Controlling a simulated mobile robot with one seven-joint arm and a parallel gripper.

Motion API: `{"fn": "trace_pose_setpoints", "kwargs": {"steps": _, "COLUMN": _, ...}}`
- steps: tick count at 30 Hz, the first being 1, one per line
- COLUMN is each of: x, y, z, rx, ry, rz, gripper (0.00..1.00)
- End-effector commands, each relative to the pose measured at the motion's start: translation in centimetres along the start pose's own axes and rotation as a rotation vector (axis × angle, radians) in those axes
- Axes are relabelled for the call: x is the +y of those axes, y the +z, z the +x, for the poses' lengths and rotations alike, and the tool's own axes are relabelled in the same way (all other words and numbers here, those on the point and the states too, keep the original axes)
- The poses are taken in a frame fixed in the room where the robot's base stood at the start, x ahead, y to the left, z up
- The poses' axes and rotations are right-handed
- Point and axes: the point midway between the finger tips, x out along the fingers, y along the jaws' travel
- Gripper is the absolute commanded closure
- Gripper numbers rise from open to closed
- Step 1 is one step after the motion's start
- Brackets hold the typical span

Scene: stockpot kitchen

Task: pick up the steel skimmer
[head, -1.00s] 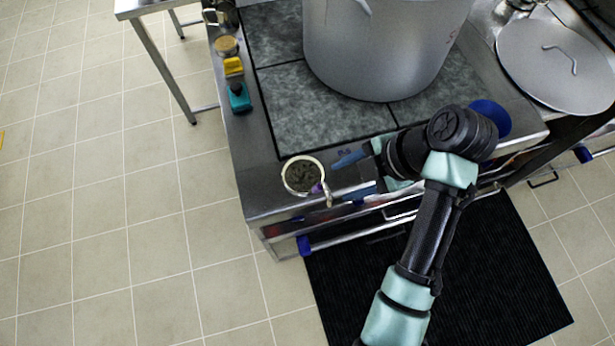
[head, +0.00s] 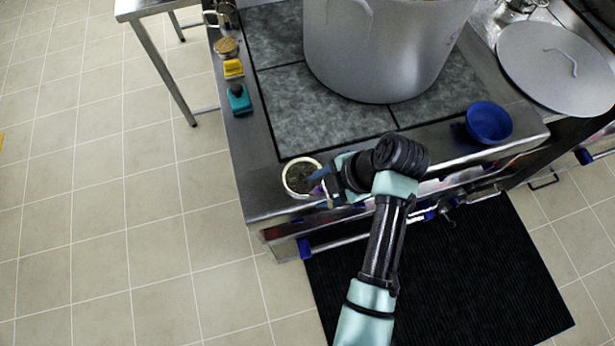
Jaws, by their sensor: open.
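A round, white-rimmed container (head: 290,186) with a dark inside stands at the front left corner of the steel counter. A thin, pale metal piece shows at its lower right, with a purple patch beside it. This looks like part of the steel skimmer (head: 330,200), but its full shape is hidden. My gripper (head: 324,181) is open at the container's right side, close to the pale piece. The wrist covers part of the fingers. I cannot tell whether they touch it.
A large steel stockpot (head: 385,55) stands on the dark cooktop (head: 310,125). A blue bowl (head: 489,122) is at the right front, and a large lid (head: 556,68) lies behind it. A teal item (head: 239,99) and a yellow one (head: 233,69) line the left edge.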

Motion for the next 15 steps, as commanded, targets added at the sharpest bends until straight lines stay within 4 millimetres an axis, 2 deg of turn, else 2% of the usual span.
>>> {"fn": "trace_pose_setpoints", "kwargs": {"steps": 2, "x": -0.01, "y": 0.0, "z": 0.01, "rx": 0.0, "ry": 0.0, "rz": 0.0, "gripper": 0.44}}
{"fn": "trace_pose_setpoints", "kwargs": {"steps": 9, "x": -0.01, "y": 0.0, "z": -0.03, "rx": 0.0, "ry": 0.0, "rz": 0.0, "gripper": 0.85}}
{"fn": "trace_pose_setpoints", "kwargs": {"steps": 12, "x": -0.01, "y": 0.0, "z": -0.04, "rx": 0.0, "ry": 0.0, "rz": 0.0, "gripper": 1.0}}
{"fn": "trace_pose_setpoints", "kwargs": {"steps": 15, "x": -0.01, "y": 0.0, "z": -0.04, "rx": 0.0, "ry": 0.0, "rz": 0.0, "gripper": 1.0}}
